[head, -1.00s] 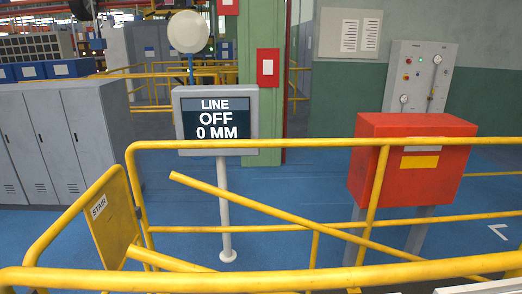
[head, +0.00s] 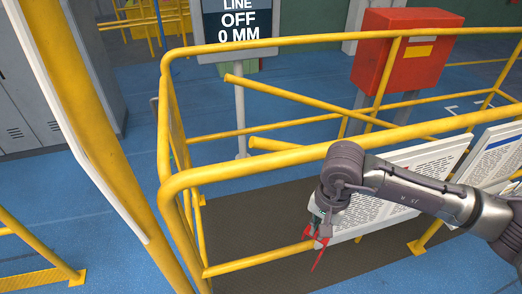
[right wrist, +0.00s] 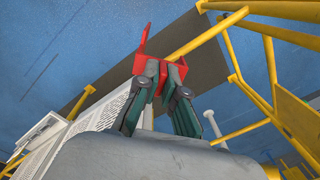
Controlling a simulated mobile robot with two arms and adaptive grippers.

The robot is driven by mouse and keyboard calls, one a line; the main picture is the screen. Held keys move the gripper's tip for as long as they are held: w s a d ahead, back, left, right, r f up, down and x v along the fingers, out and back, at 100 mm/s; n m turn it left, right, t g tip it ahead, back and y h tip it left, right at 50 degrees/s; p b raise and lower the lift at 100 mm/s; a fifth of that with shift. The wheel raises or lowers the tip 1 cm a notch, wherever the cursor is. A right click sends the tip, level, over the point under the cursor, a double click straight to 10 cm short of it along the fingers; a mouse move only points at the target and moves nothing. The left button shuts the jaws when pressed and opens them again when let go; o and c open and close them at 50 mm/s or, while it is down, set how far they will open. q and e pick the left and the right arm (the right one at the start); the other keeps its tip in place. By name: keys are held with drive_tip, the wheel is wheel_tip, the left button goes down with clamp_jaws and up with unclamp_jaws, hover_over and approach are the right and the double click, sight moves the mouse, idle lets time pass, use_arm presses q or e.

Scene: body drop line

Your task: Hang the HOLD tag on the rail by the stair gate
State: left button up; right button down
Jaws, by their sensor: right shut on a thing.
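A red tag-like piece (head: 319,258) hangs at my right gripper (head: 324,222), below the yellow top rail (head: 240,171) and in front of a white printed board. No lettering on the piece is readable. In the right wrist view the gripper (right wrist: 165,76) is shut on the red piece (right wrist: 149,60), which spreads out on both sides of the fingertips. The piece is apart from the top rail, as far as I can tell. The STAIR label is not readable now, so I cannot be sure which part is the gate. My left gripper is not in view.
White printed boards (head: 420,158) hang along the rail behind my right arm. A large yellow post (head: 85,110) stands close at the left. A red box (head: 405,55) and a LINE OFF 0 MM display (head: 238,20) stand beyond. Blue floor (head: 60,215) is open at lower left.

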drive_tip(key=w+a+r+m, duration=0.35)
drive_tip(key=a+r, duration=0.25)
drive_tip(key=r, duration=0.3)
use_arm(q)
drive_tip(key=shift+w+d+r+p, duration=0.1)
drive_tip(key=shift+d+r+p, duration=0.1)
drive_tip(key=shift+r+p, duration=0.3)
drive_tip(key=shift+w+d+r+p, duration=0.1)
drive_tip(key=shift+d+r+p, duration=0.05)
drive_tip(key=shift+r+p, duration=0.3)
use_arm(e)
wheel_tip(320, 180, up, 10)
drive_tip(key=m, duration=0.4)
hover_over(263, 157)
drive_tip(key=shift+w+r, duration=0.1)
drive_tip(key=shift+r, duration=0.05)
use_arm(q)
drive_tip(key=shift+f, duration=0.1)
use_arm(e)
drive_tip(key=shift+f, duration=0.2)
use_arm(q)
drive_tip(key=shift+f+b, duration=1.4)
drive_tip(key=shift+b, duration=0.25)
use_arm(e)
drive_tip(key=shift+f, duration=2)
